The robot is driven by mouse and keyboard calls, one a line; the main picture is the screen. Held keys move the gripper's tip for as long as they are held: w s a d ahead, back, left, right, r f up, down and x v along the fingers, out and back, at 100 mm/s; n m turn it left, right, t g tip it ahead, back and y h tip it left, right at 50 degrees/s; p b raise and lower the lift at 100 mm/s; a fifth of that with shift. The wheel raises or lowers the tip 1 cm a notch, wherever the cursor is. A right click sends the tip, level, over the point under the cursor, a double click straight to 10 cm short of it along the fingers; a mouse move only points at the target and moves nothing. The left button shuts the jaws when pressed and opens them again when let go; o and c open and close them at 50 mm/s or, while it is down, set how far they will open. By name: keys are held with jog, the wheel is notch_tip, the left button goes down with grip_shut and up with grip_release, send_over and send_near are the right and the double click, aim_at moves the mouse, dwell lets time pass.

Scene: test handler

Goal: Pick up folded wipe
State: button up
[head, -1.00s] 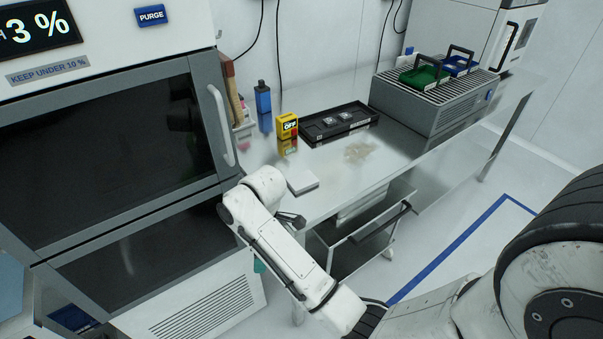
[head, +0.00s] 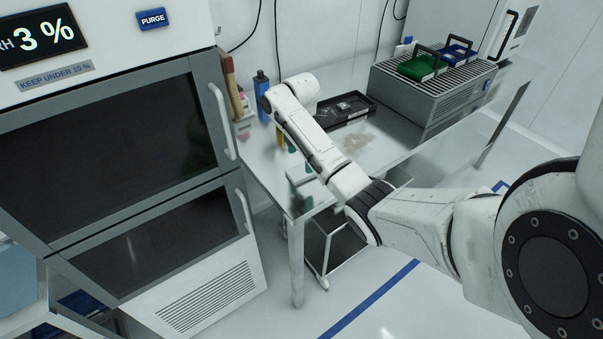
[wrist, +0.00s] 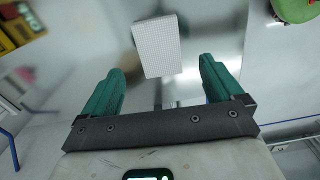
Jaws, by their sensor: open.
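The folded wipe, a white rectangular pad with a fine grid texture (wrist: 158,46), lies flat on the shiny steel table in the wrist view, slightly tilted in the picture. My gripper (wrist: 161,66) is open, with its two teal fingers apart and nothing between them. The wipe shows ahead of the fingers, lying between their lines and apart from both. In the head view my arm covers most of the wipe's area, and the gripper is largely hidden behind the arm over the table's near left part.
On the steel table (head: 395,152) stand a blue bottle (head: 262,98), a black tray (head: 352,110) with small parts, and a grey vented unit (head: 425,95) bearing a green crate (head: 420,68) and a blue crate (head: 460,54). A tan stain lies mid-table. The glass-doored cabinet (head: 120,150) borders the left.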

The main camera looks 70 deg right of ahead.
aim_at(301, 171)
jog(key=shift+d+f+p, duration=0.1)
jog(key=shift+f+p, duration=0.45)
jog(key=shift+f, duration=2.2)
jog(key=shift+c, duration=0.2)
jog(key=c, duration=1.1)
